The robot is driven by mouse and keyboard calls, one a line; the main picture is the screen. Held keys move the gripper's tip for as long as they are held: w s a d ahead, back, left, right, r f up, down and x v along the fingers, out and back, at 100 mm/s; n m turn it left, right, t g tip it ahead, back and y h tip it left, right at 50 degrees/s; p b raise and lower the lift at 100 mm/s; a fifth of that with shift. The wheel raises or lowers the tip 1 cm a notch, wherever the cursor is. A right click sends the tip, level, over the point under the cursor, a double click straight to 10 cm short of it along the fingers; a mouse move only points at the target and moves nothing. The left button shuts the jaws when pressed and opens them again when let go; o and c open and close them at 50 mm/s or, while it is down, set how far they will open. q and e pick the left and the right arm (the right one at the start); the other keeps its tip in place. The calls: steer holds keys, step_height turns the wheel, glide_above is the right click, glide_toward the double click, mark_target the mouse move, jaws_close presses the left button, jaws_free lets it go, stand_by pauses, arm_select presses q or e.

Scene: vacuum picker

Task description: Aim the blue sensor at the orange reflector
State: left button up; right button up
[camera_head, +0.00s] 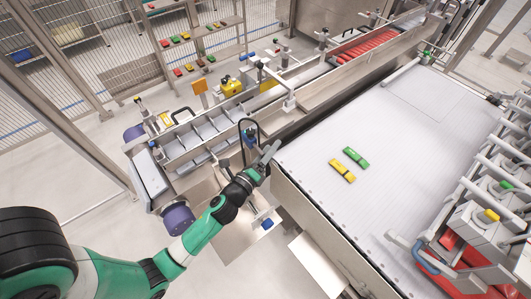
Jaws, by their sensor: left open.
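My left gripper (268,152) reaches in from the lower left on a green and black arm. Its fingers point up and right, close to the left edge of the white conveyor, and it looks empty. A small dark blue part (250,134), which may be the blue sensor, sits on a post just beyond the gripper; a black cable loops above it. I cannot tell from here whether they touch or which way the part faces. My right gripper is out of view.
The white conveyor (400,130) carries a green pack (355,158) and a yellow pack (342,170). A slotted metal feeder (200,140) lies beyond my arm. Metal machinery (490,210) stands at the right. A wire fence and shelves are behind.

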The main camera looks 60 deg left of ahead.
arm_select(q)
steer(key=b+v, duration=0.3)
steer(key=v, duration=0.8)
steer(key=shift+s, duration=0.25)
steer(key=shift+d, duration=0.1)
steer(key=shift+c, duration=0.2)
